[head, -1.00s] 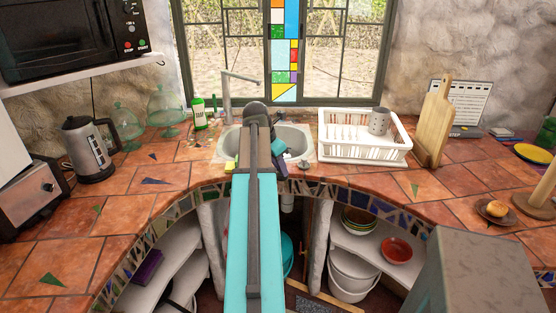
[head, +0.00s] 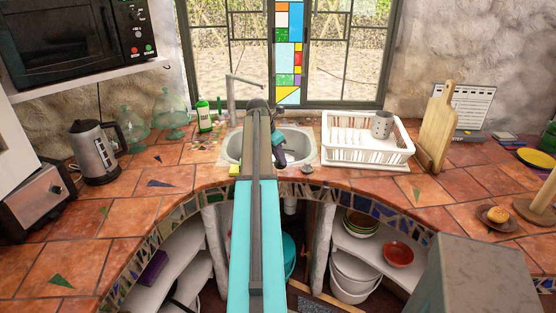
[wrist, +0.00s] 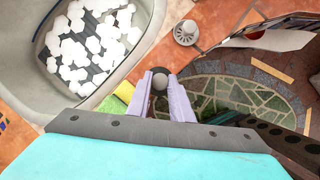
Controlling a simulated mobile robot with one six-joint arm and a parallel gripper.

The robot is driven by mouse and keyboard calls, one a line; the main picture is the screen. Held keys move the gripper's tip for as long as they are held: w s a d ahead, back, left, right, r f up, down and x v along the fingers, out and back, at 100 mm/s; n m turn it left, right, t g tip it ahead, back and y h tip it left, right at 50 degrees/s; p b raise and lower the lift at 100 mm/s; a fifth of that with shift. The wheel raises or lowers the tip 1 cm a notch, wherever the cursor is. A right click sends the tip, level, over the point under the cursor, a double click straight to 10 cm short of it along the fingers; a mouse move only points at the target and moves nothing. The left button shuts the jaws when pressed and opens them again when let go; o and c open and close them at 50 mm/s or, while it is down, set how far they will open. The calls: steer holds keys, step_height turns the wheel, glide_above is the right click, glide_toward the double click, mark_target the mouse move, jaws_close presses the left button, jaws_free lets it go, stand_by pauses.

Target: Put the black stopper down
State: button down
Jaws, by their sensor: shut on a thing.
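My gripper (wrist: 160,77) is shut on a small dark, rounded piece, the black stopper (wrist: 160,82), between its two pale lavender fingers. Only the stopper's top shows; its lower part is hidden. In the head view my gripper (head: 281,160) hangs at the front right part of the sink (head: 308,147), and the stopper cannot be made out there. In the wrist view the sink's rim (wrist: 125,70) lies left of the fingers. I cannot tell how high the stopper is above the counter (wrist: 205,20).
A grey sink strainer (wrist: 186,33) lies on the tiles near the sink; it also shows in the head view (head: 307,169). A yellow-green sponge (wrist: 113,101) lies left of the fingers. A white dish rack (head: 365,153) stands right of the sink. The counter's curved front edge is close.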

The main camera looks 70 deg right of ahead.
steer(key=shift+w+d+f, duration=0.1)
steer(key=shift+w+d, duration=0.4)
steer(key=shift+d, duration=0.4)
steer(key=shift+w+d+p, duration=0.25)
steer(key=shift+d+p, duration=0.15)
steer(key=shift+d, duration=0.05)
steer(key=shift+a+f+p, duration=0.1)
steer(key=shift+f+p, duration=0.5)
steer(key=shift+f, duration=1.2)
steer(key=c, duration=1.6)
jaws_free()
steer(key=shift+f, duration=0.1)
steer(key=shift+b+v, duration=1.3)
steer(key=shift+v, duration=4.8)
